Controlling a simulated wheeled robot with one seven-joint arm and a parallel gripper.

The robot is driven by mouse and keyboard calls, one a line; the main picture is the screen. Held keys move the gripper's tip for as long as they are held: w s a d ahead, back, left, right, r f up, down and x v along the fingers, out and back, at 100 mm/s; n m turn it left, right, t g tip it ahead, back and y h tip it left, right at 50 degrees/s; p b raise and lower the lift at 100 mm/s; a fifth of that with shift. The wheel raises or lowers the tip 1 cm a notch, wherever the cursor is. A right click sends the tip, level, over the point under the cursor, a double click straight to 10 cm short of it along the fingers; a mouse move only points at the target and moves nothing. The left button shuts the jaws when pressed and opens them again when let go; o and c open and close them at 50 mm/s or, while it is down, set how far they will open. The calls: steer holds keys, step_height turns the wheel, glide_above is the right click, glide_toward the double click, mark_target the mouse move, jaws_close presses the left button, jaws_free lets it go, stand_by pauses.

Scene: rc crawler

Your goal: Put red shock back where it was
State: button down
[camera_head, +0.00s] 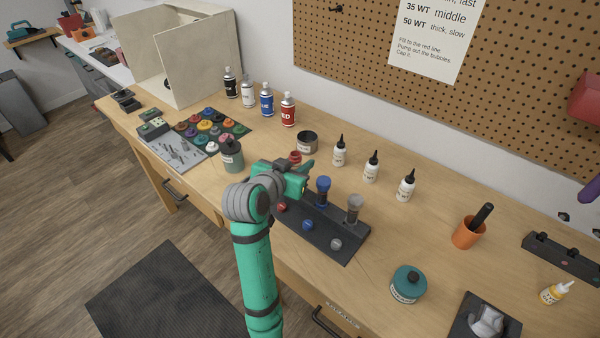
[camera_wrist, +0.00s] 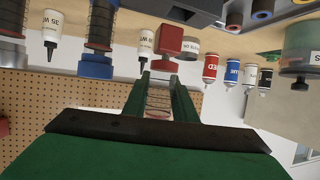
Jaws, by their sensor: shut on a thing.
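My gripper (camera_head: 298,178) is shut on the red shock (camera_head: 295,157) above the left end of the dark stand (camera_head: 334,242). In the wrist view, my fingers (camera_wrist: 159,98) flank the shock's coil spring (camera_wrist: 158,102), and a red part (camera_wrist: 176,41) shows past the fingertips. My gripper hides most of the shock in the head view, so I cannot tell whether its lower end touches the stand. The blue shock (camera_head: 323,186) and the grey shock (camera_head: 354,204) stand upright in the stand to the right. The stand's left end is partly covered by my arm.
Red (camera_head: 281,207), blue (camera_head: 308,225) and grey (camera_head: 336,243) round pieces sit along the stand's front. A dark cup (camera_head: 307,142) and white bottles (camera_head: 371,168) stand behind. A labelled jar (camera_head: 231,156) is to the left. Open bench lies right of the stand.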

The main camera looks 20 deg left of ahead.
steer(key=shift+w+a+f, duration=0.15)
steer(key=shift+w+f, duration=0.3)
steer(key=shift+f, duration=0.6)
steer(key=shift+w+a+f, duration=0.2)
steer(key=shift+w+f, duration=0.25)
steer(key=shift+f, duration=0.65)
steer(key=shift+w+a+f, duration=0.15)
steer(key=shift+w+f, duration=0.3)
steer(key=shift+f, duration=0.6)
steer(key=shift+f, duration=0.15)
steer(key=c, duration=1.5)
jaws_free()
steer(key=shift+o, duration=0.2)
